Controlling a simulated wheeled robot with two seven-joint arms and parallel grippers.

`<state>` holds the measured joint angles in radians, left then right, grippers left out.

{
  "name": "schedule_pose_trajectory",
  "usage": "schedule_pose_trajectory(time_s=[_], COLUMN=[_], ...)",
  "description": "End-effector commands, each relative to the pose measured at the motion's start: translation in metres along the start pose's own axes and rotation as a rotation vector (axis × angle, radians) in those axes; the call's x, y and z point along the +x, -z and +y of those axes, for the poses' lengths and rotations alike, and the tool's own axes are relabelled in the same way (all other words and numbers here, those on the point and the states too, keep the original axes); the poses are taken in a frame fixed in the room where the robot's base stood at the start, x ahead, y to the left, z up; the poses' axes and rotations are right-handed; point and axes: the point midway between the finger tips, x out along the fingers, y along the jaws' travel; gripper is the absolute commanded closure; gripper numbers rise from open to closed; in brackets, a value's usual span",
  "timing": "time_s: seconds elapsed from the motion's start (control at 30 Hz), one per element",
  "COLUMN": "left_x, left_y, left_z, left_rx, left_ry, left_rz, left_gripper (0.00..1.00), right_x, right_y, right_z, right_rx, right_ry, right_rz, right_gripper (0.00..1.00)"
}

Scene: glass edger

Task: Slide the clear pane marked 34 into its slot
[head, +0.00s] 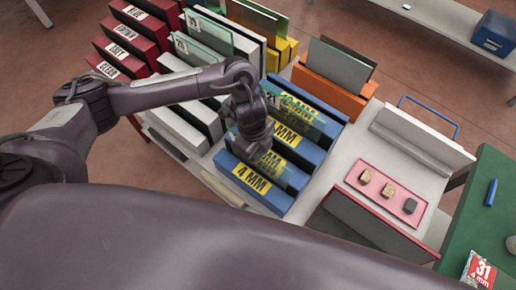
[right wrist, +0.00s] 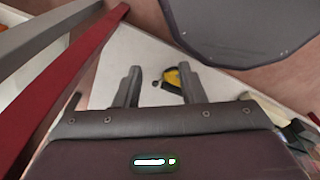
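Several clear panes stand in the racks. One greenish pane (head: 308,122) with a small, hard-to-read number label is upright at the blue rack (head: 225,160), whose slots carry yellow labels, one reading 4 MM. I cannot make out a 34 on any pane. My left gripper (head: 262,157) points down over the blue rack, right beside this pane's left end. Its fingers are hidden, so I cannot tell whether it grips the pane. My right gripper (right wrist: 158,75) is open and empty in the right wrist view, above a pale surface.
Red (head: 128,45), white, yellow and orange (head: 330,93) racks stand around the blue one. A pink tray (head: 372,205) with small blocks lies to the right. A yellow-and-black object (right wrist: 172,79) lies beyond my right fingers.

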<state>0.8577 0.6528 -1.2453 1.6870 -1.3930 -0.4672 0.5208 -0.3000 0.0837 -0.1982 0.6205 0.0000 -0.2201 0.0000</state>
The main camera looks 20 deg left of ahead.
Motion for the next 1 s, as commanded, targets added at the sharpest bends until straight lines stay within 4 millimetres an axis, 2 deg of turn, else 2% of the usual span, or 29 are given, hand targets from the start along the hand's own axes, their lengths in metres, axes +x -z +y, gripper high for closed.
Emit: schedule_pose_trajectory(time_s=[0.1,0.4,0.63,1.0], left_x=[0.015,0.040,0.048,0.048], left_y=[-0.002,-0.004,-0.006,-0.006], left_z=[0.000,0.001,0.001,0.001], left_rx=[-0.001,-0.001,-0.001,0.000], left_ry=[0.000,0.000,0.000,0.000], left_rz=[0.000,0.001,0.000,0.000], left_gripper=[1.00,1.00,1.00,1.00], right_x=[0.011,0.028,0.032,0.032], right_y=[-0.001,-0.002,-0.002,-0.002], right_z=[-0.001,-0.007,-0.008,-0.006], right_rx=[0.000,0.000,0.000,0.000], right_ry=[0.001,0.008,0.009,0.007], right_rz=[0.000,0.001,0.001,0.001], right_gripper=[0.64,0.64,0.64,0.64])
